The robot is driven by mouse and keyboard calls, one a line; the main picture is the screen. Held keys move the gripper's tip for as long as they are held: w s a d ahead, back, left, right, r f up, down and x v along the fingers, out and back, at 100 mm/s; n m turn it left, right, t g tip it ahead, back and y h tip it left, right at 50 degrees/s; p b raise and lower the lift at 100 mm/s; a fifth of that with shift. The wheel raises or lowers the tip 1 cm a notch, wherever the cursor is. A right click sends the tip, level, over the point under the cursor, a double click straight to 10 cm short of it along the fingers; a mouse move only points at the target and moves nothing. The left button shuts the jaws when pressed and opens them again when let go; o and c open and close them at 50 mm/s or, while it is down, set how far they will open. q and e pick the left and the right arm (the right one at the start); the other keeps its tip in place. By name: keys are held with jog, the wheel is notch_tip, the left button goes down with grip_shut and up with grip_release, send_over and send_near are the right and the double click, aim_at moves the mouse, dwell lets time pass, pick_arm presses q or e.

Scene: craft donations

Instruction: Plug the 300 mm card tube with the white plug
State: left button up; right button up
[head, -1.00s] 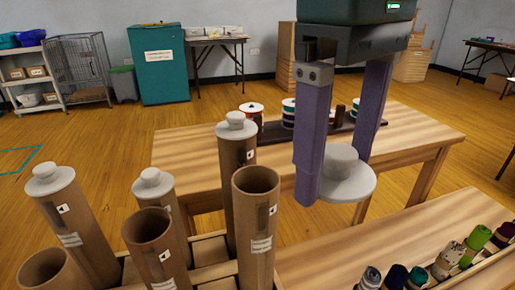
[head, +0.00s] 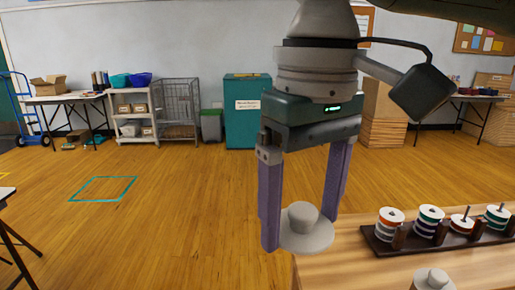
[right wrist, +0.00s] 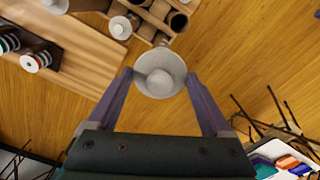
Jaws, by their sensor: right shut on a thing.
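My right gripper (head: 301,224) hangs fingers-down in the head view, shut on the white plug (head: 304,236). The plug is a pale disc with a raised round knob, held about level between the fingertips. In the right wrist view the plug (right wrist: 160,82) shows between the two purple fingers, over the floor beside the wooden crate. An open card tube (right wrist: 178,21) stands at the crate's near right end there, apart from the plug. I cannot tell from its label whether it is the 300 mm one. My left gripper is not in view.
A plugged tube's white cap (head: 433,279) shows at the bottom edge of the head view. A wooden table (head: 340,270) with a dark spool rack (head: 380,246) stands at right. The crate (right wrist: 160,26) shows in the right wrist view. Open floor lies at left.

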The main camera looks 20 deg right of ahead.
jog(key=s+a+f+n+b, duration=0.1)
jog(key=f+b, duration=0.4)
jog(key=f, duration=0.8)
jog(key=s+a+f+n+b, duration=0.2)
jog(key=s+a+f+b, duration=0.1)
jog(key=f, duration=1.1)
jog(key=shift+s+a+f+b, duration=0.2)
jog(key=shift+s+a+b, duration=0.25)
jog(key=shift+b, duration=0.75)
jog(key=shift+r, duration=0.1)
jog(key=shift+p, duration=0.5)
jog(key=shift+p, duration=0.4)
